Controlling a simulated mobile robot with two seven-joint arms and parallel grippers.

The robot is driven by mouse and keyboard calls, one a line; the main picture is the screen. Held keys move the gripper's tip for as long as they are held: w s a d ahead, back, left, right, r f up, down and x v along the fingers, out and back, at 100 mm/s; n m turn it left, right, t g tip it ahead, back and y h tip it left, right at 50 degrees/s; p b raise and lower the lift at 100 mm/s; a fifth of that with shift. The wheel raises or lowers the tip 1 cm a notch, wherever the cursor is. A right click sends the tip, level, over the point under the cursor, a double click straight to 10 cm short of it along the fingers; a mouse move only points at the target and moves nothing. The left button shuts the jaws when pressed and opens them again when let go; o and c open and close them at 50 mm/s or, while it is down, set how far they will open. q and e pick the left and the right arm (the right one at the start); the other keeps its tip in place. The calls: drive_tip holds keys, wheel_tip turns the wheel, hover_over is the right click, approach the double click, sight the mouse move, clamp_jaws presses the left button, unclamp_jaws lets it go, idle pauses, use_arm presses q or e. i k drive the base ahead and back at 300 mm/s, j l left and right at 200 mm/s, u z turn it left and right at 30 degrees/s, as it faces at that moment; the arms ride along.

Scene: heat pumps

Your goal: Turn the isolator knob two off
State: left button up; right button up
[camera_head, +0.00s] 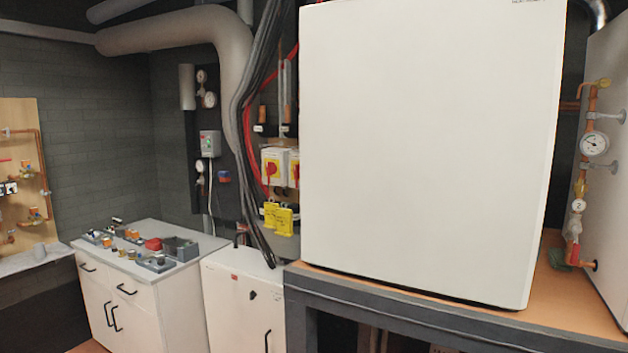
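Two isolator switches are on the wall panel left of the large white unit. The left isolator has a red knob (271,169) on a yellow plate in a pale box. The right isolator knob (297,172) is partly hidden behind the edge of the white unit. I cannot read any number on them, and the exact knob angles are too small to tell. Yellow tags (278,217) hang just below the boxes. Neither of my grippers shows in the head view.
The large white unit (430,140) stands on a grey-framed table (400,311) and blocks the right side. A white cabinet (235,300) stands below the isolators. A counter (205,244) with small parts is at left. Black cables (246,130) run down beside the isolators.

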sight(296, 167)
drive_tip(key=i+j+u, duration=0.1)
drive_tip(key=i+j, duration=0.3)
drive_tip(key=j, duration=0.2)
drive_tip(key=i+j+z, duration=0.1)
drive_tip(key=j, duration=0.25)
drive_tip(key=i+j+z, duration=0.1)
drive_tip(key=j, duration=0.25)
drive_tip(key=i+j, duration=0.2)
drive_tip(key=j, duration=0.15)
drive_tip(key=i+j+z, duration=0.1)
drive_tip(key=j, duration=0.25)
drive_tip(key=i+j, duration=0.1)
drive_tip(key=j, duration=0.3)
drive_tip(key=i+l+z, duration=0.05)
